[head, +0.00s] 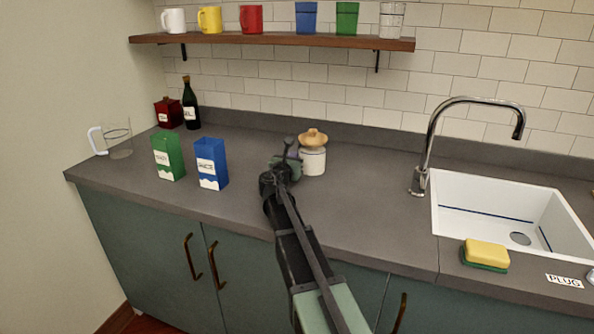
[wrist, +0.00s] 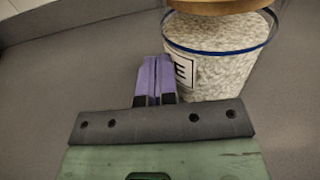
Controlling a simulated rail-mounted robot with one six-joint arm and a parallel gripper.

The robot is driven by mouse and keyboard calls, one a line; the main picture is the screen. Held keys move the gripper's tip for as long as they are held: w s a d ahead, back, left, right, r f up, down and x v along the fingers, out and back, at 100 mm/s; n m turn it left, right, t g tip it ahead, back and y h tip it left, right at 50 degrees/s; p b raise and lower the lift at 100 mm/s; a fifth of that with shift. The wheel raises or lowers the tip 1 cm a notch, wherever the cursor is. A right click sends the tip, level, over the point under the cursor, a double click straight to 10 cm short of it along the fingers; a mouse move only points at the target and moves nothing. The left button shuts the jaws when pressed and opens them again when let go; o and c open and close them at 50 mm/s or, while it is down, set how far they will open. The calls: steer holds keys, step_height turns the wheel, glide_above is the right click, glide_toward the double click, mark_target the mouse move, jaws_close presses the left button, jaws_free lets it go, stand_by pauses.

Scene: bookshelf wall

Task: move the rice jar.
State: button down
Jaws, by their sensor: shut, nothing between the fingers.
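The rice jar (head: 313,158), white with a wooden lid, stands upright on the grey counter in the head view. In the wrist view the jar (wrist: 215,60) fills the upper right, with pale grains inside, a blue band, a wooden rim on top and part of a label ending in "E". My gripper (head: 289,144) is just left of the jar in the head view. In the wrist view its purple fingers (wrist: 154,68) are together and empty, beside the jar's left side. I cannot tell whether they touch it.
A blue carton (head: 211,163), a green carton (head: 168,157), a glass pitcher (head: 118,139), a dark bottle (head: 190,106) and a red container (head: 168,112) stand left. The sink (head: 480,195), faucet (head: 431,140) and sponge (head: 486,254) are right. A mug shelf (head: 270,39) hangs above.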

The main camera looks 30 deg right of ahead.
steer(key=shift+x, duration=0.9)
steer(key=shift+a, duration=0.1)
stand_by(0.3)
